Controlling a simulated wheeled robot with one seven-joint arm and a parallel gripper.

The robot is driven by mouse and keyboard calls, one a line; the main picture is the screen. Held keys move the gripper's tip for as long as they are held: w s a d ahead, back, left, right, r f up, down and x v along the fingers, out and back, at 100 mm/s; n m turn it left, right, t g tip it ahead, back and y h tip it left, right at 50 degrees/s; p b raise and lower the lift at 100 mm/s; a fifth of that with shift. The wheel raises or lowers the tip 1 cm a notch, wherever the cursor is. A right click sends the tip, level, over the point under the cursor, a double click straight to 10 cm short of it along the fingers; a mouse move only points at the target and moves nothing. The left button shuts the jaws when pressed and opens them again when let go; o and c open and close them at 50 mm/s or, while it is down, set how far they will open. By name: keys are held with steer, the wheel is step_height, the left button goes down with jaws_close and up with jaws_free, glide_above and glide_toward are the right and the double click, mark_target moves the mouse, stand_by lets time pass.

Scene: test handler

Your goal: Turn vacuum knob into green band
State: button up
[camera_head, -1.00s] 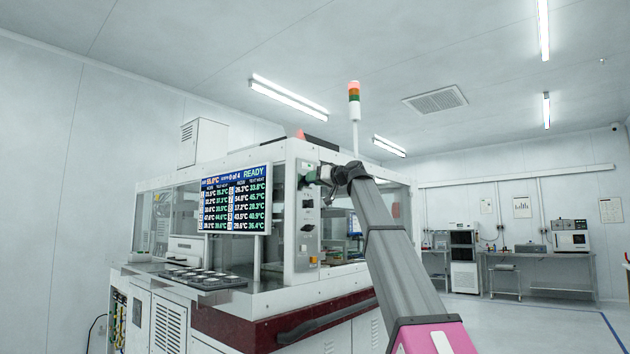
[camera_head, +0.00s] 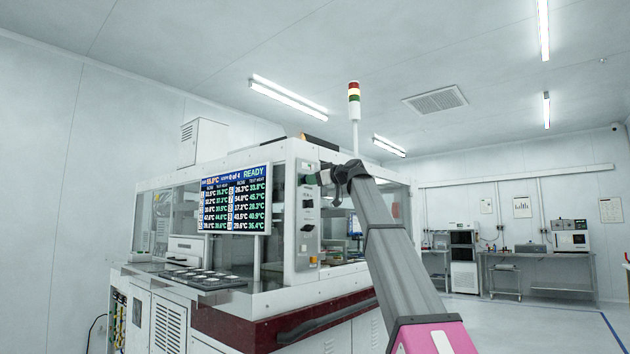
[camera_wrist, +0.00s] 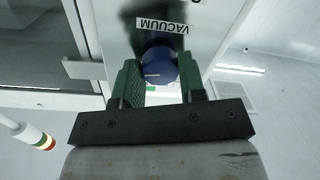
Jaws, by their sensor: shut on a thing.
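In the wrist view a blue vacuum knob (camera_wrist: 157,68) with a white pointer line sits below the upside-down VACUUM label (camera_wrist: 161,25). My gripper (camera_wrist: 158,80) has its green fingers on either side of the knob and is shut on it. The pointer line lies roughly across the picture. A little green and white marking shows beneath the knob, partly hidden by it and the fingers. In the head view my gripper (camera_head: 325,174) is at the upper part of the machine's narrow control panel (camera_head: 307,262), and the knob is hidden there.
The machine's screen (camera_head: 236,204) reads READY, left of the panel. Further black knobs sit lower on the panel. A signal tower (camera_head: 354,105) stands behind. In the wrist view a metal handle (camera_wrist: 84,69) lies left of the fingers. The floor at right is open.

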steer(key=shift+n, duration=0.8)
steer(key=o, duration=0.9)
steer(key=shift+s, duration=0.1)
steer(key=v, duration=1)
steer(key=shift+s+d+r, duration=0.1)
steer(key=shift+s+d, duration=0.05)
steer(key=shift+d, duration=0.15)
